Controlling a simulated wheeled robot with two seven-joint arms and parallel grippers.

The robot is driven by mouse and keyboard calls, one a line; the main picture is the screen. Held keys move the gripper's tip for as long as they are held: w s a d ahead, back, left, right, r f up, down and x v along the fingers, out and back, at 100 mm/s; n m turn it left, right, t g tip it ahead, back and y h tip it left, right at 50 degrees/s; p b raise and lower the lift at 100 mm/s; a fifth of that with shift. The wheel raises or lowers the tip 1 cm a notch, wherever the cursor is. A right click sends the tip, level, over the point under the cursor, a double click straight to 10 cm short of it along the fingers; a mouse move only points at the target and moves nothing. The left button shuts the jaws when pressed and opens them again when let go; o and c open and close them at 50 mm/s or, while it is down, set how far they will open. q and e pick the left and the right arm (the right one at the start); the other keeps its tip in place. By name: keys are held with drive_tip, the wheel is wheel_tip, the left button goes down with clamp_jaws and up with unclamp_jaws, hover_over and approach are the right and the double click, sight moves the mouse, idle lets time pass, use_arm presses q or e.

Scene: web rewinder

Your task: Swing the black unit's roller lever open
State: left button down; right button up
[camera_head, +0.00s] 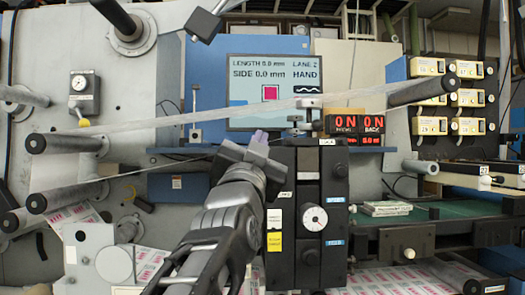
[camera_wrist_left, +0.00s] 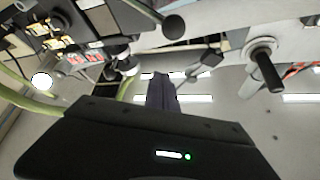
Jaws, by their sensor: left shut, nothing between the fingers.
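The black unit (camera_head: 340,190) stands in the middle of the head view, with a white round dial (camera_head: 314,218) and blue labels on its front. A small grey fitting with a knob (camera_head: 308,103) rises above its top; I cannot tell whether this belongs to the roller lever. My left gripper (camera_head: 258,138) is at the unit's upper left corner, its purplish fingers pointing up. The fingers are shut and empty. Contact with the unit cannot be made out. In the left wrist view the shut fingers (camera_wrist_left: 161,92) point away from the black gripper body. My right gripper is not in view.
A screen (camera_head: 274,92) and a red-lit display (camera_head: 355,125) stand behind the unit. A pale web (camera_head: 215,117) runs across from the left rollers to a dark roller (camera_head: 422,91). A dark block on a rod (camera_head: 203,25) is at the top. A green belt (camera_head: 450,210) lies right.

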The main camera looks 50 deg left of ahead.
use_arm(q)
drive_tip(key=b+v, duration=0.4)
drive_tip(key=v, duration=0.3)
drive_tip(key=shift+s+f+b, duration=0.35)
drive_tip(key=shift+b, duration=0.05)
